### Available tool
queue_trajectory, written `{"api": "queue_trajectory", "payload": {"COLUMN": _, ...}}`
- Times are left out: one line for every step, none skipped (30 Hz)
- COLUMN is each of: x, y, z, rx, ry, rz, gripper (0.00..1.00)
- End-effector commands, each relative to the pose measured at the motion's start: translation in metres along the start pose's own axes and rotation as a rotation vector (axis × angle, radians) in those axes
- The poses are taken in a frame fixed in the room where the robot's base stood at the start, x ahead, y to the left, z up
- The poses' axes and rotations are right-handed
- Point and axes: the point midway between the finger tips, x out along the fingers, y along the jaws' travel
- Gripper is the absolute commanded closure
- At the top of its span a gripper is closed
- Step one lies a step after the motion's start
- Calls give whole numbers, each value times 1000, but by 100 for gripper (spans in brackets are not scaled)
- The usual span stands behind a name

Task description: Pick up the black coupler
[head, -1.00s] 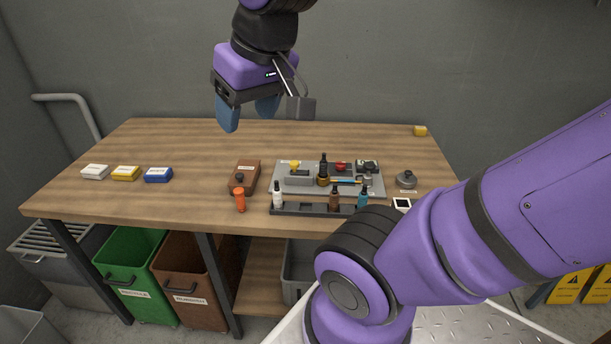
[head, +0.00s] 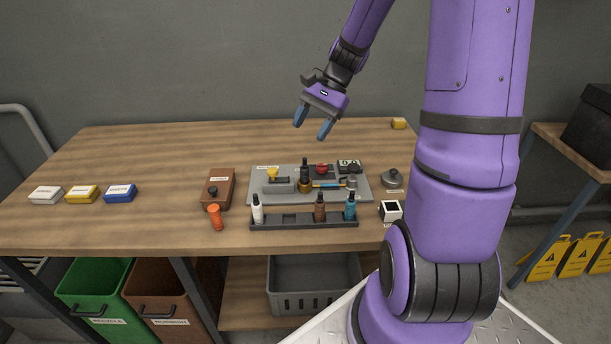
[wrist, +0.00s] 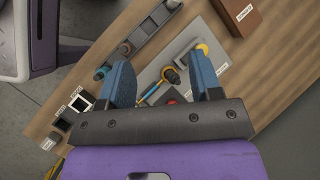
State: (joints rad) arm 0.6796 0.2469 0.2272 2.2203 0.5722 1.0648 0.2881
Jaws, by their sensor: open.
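My gripper (head: 312,123) is open and empty, held above the back part of the table, behind and above the grey mat in the head view. In the wrist view its two blue fingers (wrist: 160,75) are spread, with the mat's things below and between them. I cannot tell for certain which small dark thing is the black coupler. A small black piece (head: 212,192) sits on the brown box (head: 221,178). A dark bottle-like thing with an amber base (head: 305,175) stands on the grey mat (head: 357,195), and shows between the fingers in the wrist view (wrist: 170,75).
A dark rack (head: 285,223) holds white, brown and teal bottles along the mat's front. An orange piece (head: 216,217), a grey lidded pot (head: 392,179) and a black-and-white cube (head: 391,210) stand nearby. White, yellow and blue boxes (head: 120,193) sit at left. The table's back is mostly clear.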

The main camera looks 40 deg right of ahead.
Motion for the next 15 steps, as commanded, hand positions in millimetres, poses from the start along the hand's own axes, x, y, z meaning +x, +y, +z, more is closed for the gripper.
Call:
{"api": "queue_trajectory", "payload": {"x": 5, "y": 3, "z": -18, "rx": 62, "ry": -43, "rz": -28, "gripper": 42}}
{"api": "queue_trajectory", "payload": {"x": 7, "y": 3, "z": -27, "rx": 95, "ry": -67, "rz": -45, "gripper": 42}}
{"api": "queue_trajectory", "payload": {"x": 11, "y": 5, "z": -38, "rx": 140, "ry": -99, "rz": -67, "gripper": 42}}
{"api": "queue_trajectory", "payload": {"x": 13, "y": 6, "z": -47, "rx": 174, "ry": -122, "rz": -86, "gripper": 42}}
{"api": "queue_trajectory", "payload": {"x": 16, "y": 7, "z": -56, "rx": 206, "ry": -144, "rz": -104, "gripper": 42}}
{"api": "queue_trajectory", "payload": {"x": 19, "y": 9, "z": -68, "rx": 250, "ry": -177, "rz": -130, "gripper": 42}}
{"api": "queue_trajectory", "payload": {"x": 22, "y": 11, "z": -76, "rx": 283, "ry": -201, "rz": -148, "gripper": 42}}
{"api": "queue_trajectory", "payload": {"x": 24, "y": 13, "z": -85, "rx": 316, "ry": -225, "rz": -169, "gripper": 42}}
{"api": "queue_trajectory", "payload": {"x": 28, "y": 16, "z": -96, "rx": 358, "ry": -257, "rz": -195, "gripper": 42}}
{"api": "queue_trajectory", "payload": {"x": 30, "y": 18, "z": -104, "rx": 390, "ry": -281, "rz": -215, "gripper": 42}}
{"api": "queue_trajectory", "payload": {"x": 32, "y": 20, "z": -112, "rx": 419, "ry": -303, "rz": -234, "gripper": 42}}
{"api": "queue_trajectory", "payload": {"x": 35, "y": 23, "z": -122, "rx": 455, "ry": -332, "rz": -259, "gripper": 42}}
{"api": "queue_trajectory", "payload": {"x": 38, "y": 25, "z": -129, "rx": 482, "ry": -353, "rz": -277, "gripper": 42}}
{"api": "queue_trajectory", "payload": {"x": 40, "y": 27, "z": -136, "rx": 506, "ry": -373, "rz": -294, "gripper": 42}}
{"api": "queue_trajectory", "payload": {"x": 42, "y": 30, "z": -144, "rx": 536, "ry": -396, "rz": -314, "gripper": 42}}
